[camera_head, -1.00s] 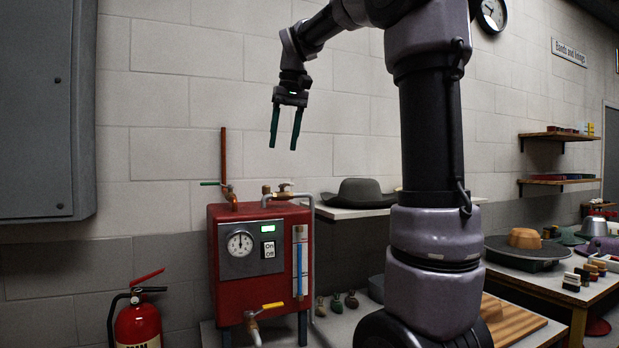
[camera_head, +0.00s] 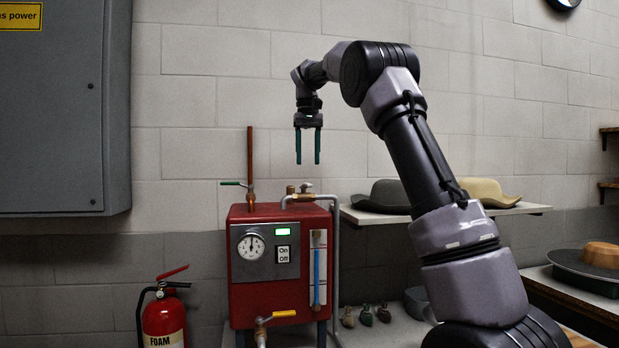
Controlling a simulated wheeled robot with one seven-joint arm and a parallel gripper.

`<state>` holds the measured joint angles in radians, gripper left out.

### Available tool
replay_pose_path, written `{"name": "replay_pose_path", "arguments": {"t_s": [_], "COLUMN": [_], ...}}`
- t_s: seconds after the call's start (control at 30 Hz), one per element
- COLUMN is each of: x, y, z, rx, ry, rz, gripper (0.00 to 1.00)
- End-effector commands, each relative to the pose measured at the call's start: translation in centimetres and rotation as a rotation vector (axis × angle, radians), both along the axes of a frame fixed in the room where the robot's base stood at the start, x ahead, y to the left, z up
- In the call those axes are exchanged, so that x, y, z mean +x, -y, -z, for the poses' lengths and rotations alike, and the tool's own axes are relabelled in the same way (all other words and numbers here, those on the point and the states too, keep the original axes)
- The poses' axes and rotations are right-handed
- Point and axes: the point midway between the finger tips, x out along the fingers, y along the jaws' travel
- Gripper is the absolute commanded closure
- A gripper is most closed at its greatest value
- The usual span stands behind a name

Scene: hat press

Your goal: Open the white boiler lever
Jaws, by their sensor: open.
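The red boiler (camera_head: 265,298) stands at lower centre with a gauge and an On/Off panel on its front. On its top, above the pipe fitting, is a small pale lever (camera_head: 305,187), which looks like the white one. It is seen small, so I cannot tell its exact angle. A green lever (camera_head: 233,183) sits to its left on the copper pipe, and a yellow lever (camera_head: 283,314) is at the front tap. My gripper (camera_head: 308,161) is open and empty, fingers pointing down, above the pale lever in the picture and apart from it.
A vertical copper pipe (camera_head: 250,165) rises left of the gripper. A shelf (camera_head: 450,213) with hats (camera_head: 385,197) is to the right. A grey cabinet (camera_head: 60,120) hangs at left, and a fire extinguisher (camera_head: 164,318) stands below it. Air around the gripper is clear.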

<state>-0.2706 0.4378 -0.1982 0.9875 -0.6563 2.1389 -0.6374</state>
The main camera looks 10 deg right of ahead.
Motion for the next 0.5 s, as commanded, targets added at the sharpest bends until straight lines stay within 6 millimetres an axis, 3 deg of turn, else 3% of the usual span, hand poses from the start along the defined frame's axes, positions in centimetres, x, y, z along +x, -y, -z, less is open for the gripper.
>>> {"name": "replay_pose_path", "arguments": {"t_s": [0.2, 0.5], "x": [-0.1, 0.0], "y": [0.0, 0.0], "z": [4.0, 6.2], "rx": [0.000, 0.001], "ry": [-0.002, 0.001], "rz": [0.000, 0.001], "gripper": [0.47, 0.47]}}
